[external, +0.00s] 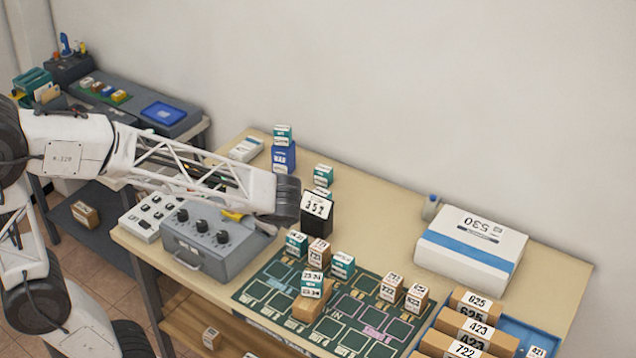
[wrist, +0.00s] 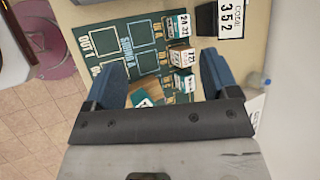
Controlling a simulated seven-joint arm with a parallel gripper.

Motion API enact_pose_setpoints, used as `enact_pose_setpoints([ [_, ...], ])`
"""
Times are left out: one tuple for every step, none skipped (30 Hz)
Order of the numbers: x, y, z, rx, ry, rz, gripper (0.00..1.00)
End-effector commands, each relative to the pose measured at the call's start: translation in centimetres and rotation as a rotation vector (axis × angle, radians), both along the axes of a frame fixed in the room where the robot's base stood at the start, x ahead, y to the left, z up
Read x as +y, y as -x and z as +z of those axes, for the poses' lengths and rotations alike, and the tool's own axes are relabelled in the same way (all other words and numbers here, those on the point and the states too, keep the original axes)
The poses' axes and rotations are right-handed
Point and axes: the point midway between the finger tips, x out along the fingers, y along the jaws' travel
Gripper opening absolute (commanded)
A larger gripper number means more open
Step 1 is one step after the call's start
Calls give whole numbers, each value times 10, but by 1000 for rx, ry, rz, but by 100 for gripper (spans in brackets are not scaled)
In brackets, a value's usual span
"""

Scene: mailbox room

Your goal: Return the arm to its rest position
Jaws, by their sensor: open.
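My gripper (wrist: 163,62) is open and empty in the wrist view, with its two dark blue fingers spread above the green marked mat (wrist: 120,45). In the external view my arm reaches from the left across the table, its dark end joint beside the black box marked 352 (external: 317,215). The fingers cannot be made out clearly there. In the wrist view, small labelled boxes (wrist: 183,57) and part of a wooden block (wrist: 148,93) show between the fingers. The 352 box also shows at the top right (wrist: 218,20). No contact with my fingers is visible.
A grey knobbed control box (external: 205,245) stands under my arm. Small boxes (external: 391,286) stand on the mat. A blue box (external: 283,157) stands behind my arm. A large white box (external: 471,250) and brown cartons (external: 472,328) are at the right. A grey side table (external: 135,112) is at the back left.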

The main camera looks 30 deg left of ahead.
Motion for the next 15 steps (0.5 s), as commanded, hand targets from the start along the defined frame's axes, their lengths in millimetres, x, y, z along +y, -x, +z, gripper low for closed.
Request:
enact_pose_setpoints([
  [12, 7, 4, -9, 40, 64, 81],
  [18, 12, 5, -14, 64, 103, 81],
  [25, 18, 7, -21, 98, 155, 81],
  [30, 23, 9, -25, 123, 195, 81],
  [35, 28, 10, -30, 149, 234, 81],
  [42, 34, 12, -37, 182, 287, 81],
  [46, 39, 13, -42, 206, 326, 81],
  [51, 44, 14, -47, 231, 364, 81],
  [56, 50, 16, -55, 265, 417, 81],
  [60, 55, 17, -61, 290, 455, 81],
  [64, 61, 18, -65, 315, 495, 81],
  [69, 67, 20, -72, 347, 546, 81],
  [72, 72, 21, -79, 373, 586, 81],
  [75, 77, 22, -84, 397, 622, 81],
  [79, 83, 23, -91, 431, 675, 81],
])
